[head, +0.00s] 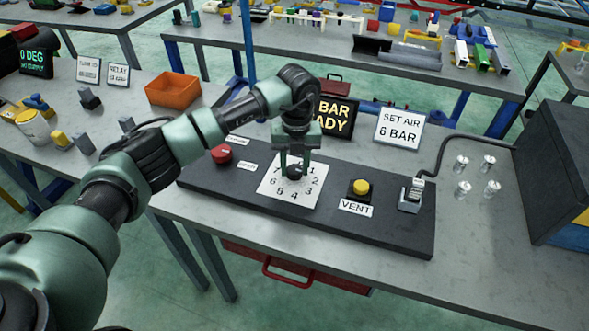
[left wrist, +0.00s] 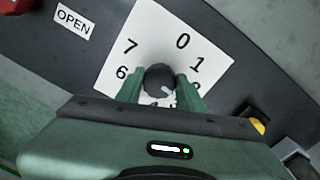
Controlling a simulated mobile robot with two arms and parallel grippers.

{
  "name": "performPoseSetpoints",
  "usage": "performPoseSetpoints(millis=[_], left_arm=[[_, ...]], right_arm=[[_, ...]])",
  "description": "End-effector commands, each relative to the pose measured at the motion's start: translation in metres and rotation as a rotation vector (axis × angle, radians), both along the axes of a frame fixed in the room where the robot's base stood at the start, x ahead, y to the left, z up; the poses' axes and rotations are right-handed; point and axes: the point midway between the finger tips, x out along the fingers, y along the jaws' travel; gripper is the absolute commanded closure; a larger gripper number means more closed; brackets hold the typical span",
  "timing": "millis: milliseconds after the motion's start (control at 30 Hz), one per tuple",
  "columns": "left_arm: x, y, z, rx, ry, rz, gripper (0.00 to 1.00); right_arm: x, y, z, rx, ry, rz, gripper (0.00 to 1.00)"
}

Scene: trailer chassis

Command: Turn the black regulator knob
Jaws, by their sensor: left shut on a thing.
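The black regulator knob (head: 295,172) stands on a white dial card (head: 305,199) with numbers around it, on a dark panel. In the left wrist view the knob (left wrist: 159,79) shows a light pointer mark on its lower right side, and the card (left wrist: 212,52) shows 0, 1, 6 and 7. My left gripper (head: 294,170) points down over the card with its fingers on either side of the knob, shut on it. In the left wrist view the gripper (left wrist: 160,88) hides the card's lower numbers. My right gripper is not in view.
On the dark panel (head: 225,187) are a red button (head: 221,154) to the left and a yellow button (head: 360,187) by a VENT label (head: 355,208). A sign (head: 400,130) reads "SET AIR 6 BAR". A display (head: 334,117) stands behind my gripper, partly hidden. A cabled connector (head: 411,196) is at right.

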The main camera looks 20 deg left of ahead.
Motion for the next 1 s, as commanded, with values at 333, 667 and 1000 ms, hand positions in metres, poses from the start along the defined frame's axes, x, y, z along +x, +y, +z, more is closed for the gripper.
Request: performPoseSetpoints(millis=[333, 667, 1000], left_arm=[[0.001, 0.000, -0.002, 0.001, -0.004, -0.326, 1.00], [0.001, -0.001, -0.001, 0.001, -0.005, -0.640, 1.00], [0.000, -0.001, -0.001, 0.001, -0.004, -0.961, 1.00]], right_arm=[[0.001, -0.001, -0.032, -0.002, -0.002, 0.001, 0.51], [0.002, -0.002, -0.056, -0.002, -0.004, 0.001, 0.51], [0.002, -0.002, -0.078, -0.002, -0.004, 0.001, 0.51]])
